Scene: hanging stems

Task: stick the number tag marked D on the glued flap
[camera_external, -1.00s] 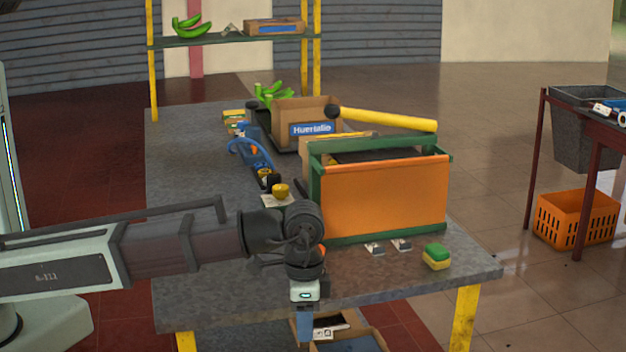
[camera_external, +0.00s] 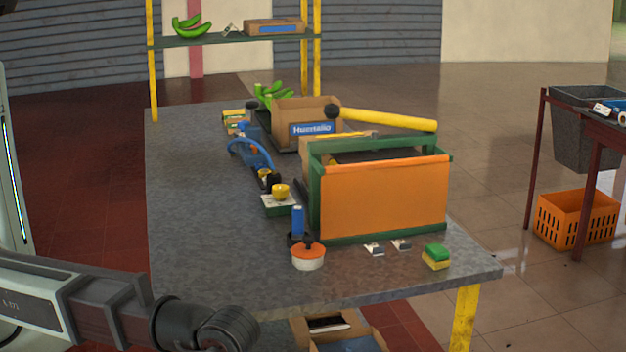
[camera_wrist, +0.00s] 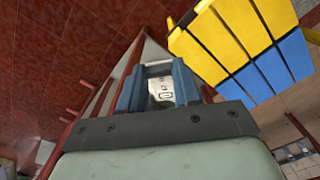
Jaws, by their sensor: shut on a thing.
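In the wrist view my gripper (camera_wrist: 160,72) has its blue-grey fingers closed around a small white tag (camera_wrist: 161,88). The tag bears dark marks and a boxed character, too small to read surely as D. In the external view my gripper is below the frame; only my arm shows at lower left. A cardboard box (camera_external: 372,336) with a dark opening and a blue patch shows at the bottom edge, beyond the table's front. I cannot tell which surface is the glued flap. Two small whitish pieces (camera_external: 375,249) lie on the table before the orange-fronted crate.
The grey table (camera_external: 200,220) holds the orange-and-green crate (camera_external: 385,197), an orange-and-white pot (camera_external: 308,257) and a green-and-yellow sponge (camera_external: 437,256). Its left side is clear. In the wrist view yellow and blue panels (camera_wrist: 235,40) stand at upper right, near the fingers in the picture.

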